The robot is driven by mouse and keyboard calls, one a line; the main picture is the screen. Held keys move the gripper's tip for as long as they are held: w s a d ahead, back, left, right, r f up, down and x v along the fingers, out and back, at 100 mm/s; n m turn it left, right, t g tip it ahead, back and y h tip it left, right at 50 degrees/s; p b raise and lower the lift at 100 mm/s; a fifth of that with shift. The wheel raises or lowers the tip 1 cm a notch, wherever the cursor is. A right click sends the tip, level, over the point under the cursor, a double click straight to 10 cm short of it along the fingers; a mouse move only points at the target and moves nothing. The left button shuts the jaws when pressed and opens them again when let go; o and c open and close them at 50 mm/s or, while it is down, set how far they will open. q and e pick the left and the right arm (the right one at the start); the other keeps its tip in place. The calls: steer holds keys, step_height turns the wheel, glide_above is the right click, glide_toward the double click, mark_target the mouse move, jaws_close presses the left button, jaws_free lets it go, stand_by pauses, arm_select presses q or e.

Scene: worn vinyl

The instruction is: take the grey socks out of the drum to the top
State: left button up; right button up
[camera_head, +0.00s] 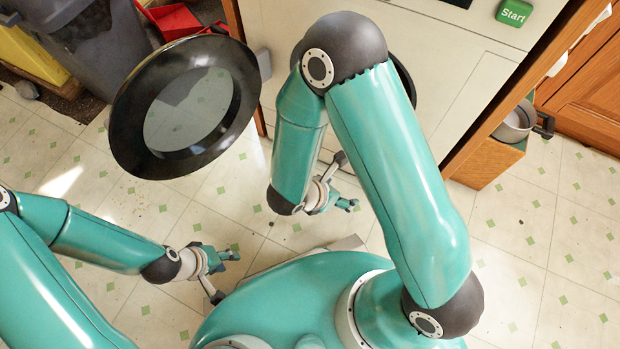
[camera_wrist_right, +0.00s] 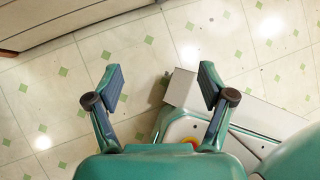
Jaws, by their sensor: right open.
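The washing machine (camera_head: 455,75) has a white front and a green Start button (camera_head: 514,11). Its round black-rimmed glass door (camera_head: 130,125) stands open to the left. My raised right arm hides nearly all of the drum opening; only a dark rim sliver (camera_head: 404,78) shows. No grey socks are visible. My right gripper (camera_head: 346,182) is low in front of the machine, open and empty; it also shows in the right wrist view (camera_wrist_right: 161,86), over the floor. My left gripper (camera_head: 228,275) is open and empty over the floor, below the door.
A dark grey bin (camera_head: 95,45) and a yellow container (camera_head: 30,55) stand at the upper left. A metal pan (camera_head: 514,124) rests on a wooden unit (camera_head: 487,163) at the right. The open door juts into the room beside my right arm. The tiled floor (camera_head: 545,240) at the right is clear.

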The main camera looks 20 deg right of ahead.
steer(key=w+a+r+n+t+b, duration=0.25)
steer(key=w+n+t, duration=0.2)
steer(key=w, duration=0.35)
steer(key=shift+m+t+h, duration=0.35)
steer(key=shift+t+h, duration=0.1)
steer(key=shift+h, duration=0.05)
steer(key=w+d+f, duration=0.2)
steer(key=w+d, duration=0.5)
steer(key=d, duration=0.1)
steer(key=w+d+f, duration=0.3)
steer(key=w+d, duration=0.4)
steer(key=w+d+f+b, duration=0.1)
steer(key=w+d+f, duration=0.2)
steer(key=w+d, duration=0.4)
steer(key=shift+d, duration=0.8)
steer(key=shift+w+d+f+b, duration=0.3)
steer(key=shift+f+b, duration=0.15)
steer(key=shift+b, duration=0.1)
steer(key=shift+w+d+f+b, duration=0.15)
steer(key=shift+d+f+b, duration=0.1)
steer(key=shift+f+b, duration=0.25)
steer(key=shift+b+x, duration=0.95)
steer(key=shift+x, duration=0.2)
arm_select(q)
step_height(320, 180, down, 10)
steer(key=shift+b, duration=0.4)
arm_select(e)
steer(key=shift+x, duration=0.8)
steer(key=shift+r, duration=0.1)
steer(key=shift+c, duration=0.3)
